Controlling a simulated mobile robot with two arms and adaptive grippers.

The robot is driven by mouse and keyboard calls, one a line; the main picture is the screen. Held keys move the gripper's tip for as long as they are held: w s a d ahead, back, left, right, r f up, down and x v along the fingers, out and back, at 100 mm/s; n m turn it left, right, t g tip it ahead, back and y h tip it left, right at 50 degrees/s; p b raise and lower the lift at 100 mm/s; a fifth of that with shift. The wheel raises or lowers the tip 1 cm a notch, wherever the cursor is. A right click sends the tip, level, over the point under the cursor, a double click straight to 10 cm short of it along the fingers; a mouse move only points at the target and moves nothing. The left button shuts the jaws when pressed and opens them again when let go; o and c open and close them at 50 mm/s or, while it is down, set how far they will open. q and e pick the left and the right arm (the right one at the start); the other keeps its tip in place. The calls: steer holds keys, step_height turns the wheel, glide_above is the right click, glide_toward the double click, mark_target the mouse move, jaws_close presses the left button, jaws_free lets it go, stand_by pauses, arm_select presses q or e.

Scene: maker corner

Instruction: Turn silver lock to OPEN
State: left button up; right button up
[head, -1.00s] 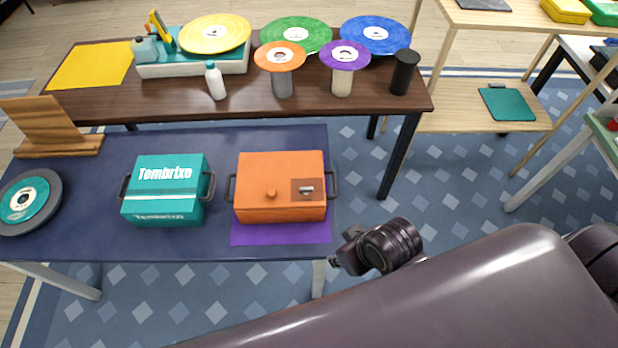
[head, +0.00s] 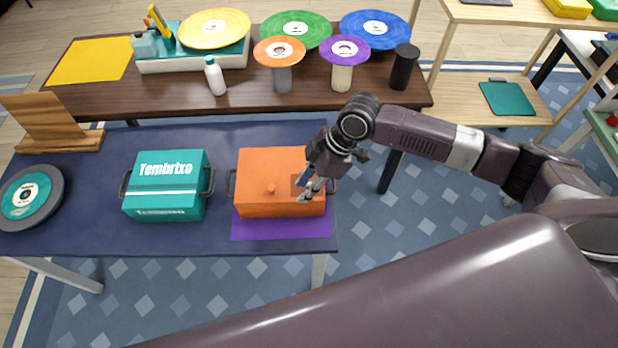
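The silver lock sat on a dark plate (head: 295,182) on the right part of the orange box's top in the earlier head view. It is now hidden behind my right gripper (head: 303,189), and only the plate's left edge shows. The orange box (head: 262,180) is shut and rests partly on a purple mat (head: 280,229). My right gripper points down and left over the plate, its two fingers apart. I cannot tell whether they touch the lock. My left gripper is not in view.
A teal box (head: 165,185) stands left of the orange box on the dark blue table (head: 100,238). A wooden stand (head: 45,122) and a record on a dark disc (head: 58,198) are at the far left. Behind is a brown table (head: 130,108) with records and bottles.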

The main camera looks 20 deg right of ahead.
mark_target(310, 183)
steer(key=w+d+r, duration=0.2)
steer(key=w+d, duration=0.2)
steer(key=d, duration=0.1)
steer(key=p+x, duration=0.1)
steer(key=x, duration=0.5)
steer(key=shift+d+f+p, duration=0.1)
steer(key=shift+p, duration=0.2)
steer(key=shift+f, duration=0.7)
jaws_close()
